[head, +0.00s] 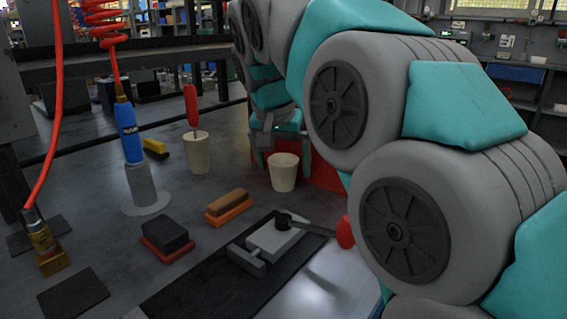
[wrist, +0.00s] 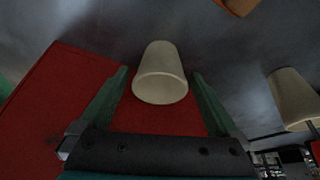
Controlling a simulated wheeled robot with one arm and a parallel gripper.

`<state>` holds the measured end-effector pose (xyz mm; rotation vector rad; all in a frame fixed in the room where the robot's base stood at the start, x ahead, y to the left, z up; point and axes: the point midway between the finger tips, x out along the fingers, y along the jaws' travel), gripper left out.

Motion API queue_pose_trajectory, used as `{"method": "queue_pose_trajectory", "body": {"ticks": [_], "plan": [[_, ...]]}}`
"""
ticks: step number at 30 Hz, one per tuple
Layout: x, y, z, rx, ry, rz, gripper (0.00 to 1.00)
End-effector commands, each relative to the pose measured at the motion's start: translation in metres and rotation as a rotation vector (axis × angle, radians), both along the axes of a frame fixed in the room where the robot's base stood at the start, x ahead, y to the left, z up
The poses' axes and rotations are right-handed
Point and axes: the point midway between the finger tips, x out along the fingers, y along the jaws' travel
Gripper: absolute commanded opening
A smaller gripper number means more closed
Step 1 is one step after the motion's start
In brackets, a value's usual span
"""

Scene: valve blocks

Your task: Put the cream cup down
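The cream cup (head: 284,173) is upright and appears to rest on the grey tabletop, in front of a red block. My gripper (head: 281,151) is just behind and above it in the head view, pointing down. In the wrist view the cup (wrist: 160,75) is between the two green fingers (wrist: 158,74), with a visible gap on each side. The gripper is open and not touching the cup there. The contact under the cup is hard to make out.
A second cream cup (head: 196,153) holds a red-handled tool (head: 191,105). A grey vise (head: 268,244) lies on a dark mat in front.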

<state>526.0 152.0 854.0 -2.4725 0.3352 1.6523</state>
Motion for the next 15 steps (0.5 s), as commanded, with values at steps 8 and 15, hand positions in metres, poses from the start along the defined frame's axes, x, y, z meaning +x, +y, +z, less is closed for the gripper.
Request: {"method": "queue_pose_trajectory", "body": {"ticks": [8,15], "plan": [[0.0,0.0,0.003,0.0,0.0,0.0,0.98],[-0.007,0.003,0.024,0.002,-0.006,-0.001,0.98]]}}
